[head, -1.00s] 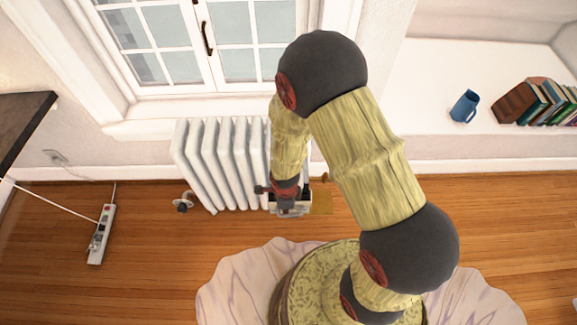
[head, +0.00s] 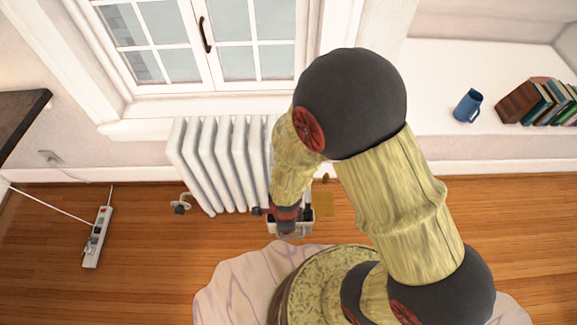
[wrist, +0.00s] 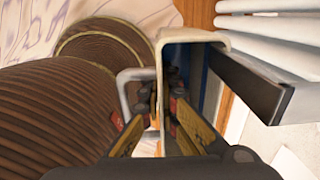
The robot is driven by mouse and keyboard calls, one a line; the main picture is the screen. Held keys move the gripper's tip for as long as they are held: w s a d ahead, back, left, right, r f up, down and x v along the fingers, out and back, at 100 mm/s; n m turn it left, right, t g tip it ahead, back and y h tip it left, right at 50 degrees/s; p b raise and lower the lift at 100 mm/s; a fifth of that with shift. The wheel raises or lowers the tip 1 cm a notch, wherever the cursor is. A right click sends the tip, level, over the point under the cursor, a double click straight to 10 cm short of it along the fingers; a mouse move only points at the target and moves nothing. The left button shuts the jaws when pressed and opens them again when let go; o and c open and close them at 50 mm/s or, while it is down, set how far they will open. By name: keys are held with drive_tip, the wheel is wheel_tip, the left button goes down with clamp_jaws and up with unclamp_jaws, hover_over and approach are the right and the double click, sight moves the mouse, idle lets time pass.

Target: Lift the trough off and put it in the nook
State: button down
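The trough (head: 306,228) is a small pale box with a wire handle, in front of the radiator's lower right side in the head view. In the wrist view its cream rim (wrist: 160,60) and grey handle (wrist: 124,90) show, with a dark blue inside. My gripper (wrist: 160,112) has one yellow finger on the handle side and one inside the rim, with the near wall between them. It appears shut on the trough. The fingertips are partly in shadow. The nook (head: 425,85) is the white recess at the right in the head view.
The white radiator (head: 205,160) stands under the window, close to the trough. A blue mug (head: 467,106) and several books (head: 535,103) sit in the nook, with bare surface left of the mug. A power strip (head: 97,237) lies on the floor at left.

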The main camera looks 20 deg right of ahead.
drive_tip(key=s, duration=0.1)
drive_tip(key=s+a+b, duration=0.1)
drive_tip(key=s, duration=0.1)
drive_tip(key=s+b, duration=0.1)
drive_tip(key=s, duration=0.1)
drive_tip(key=shift+a, duration=0.35)
idle(0.4)
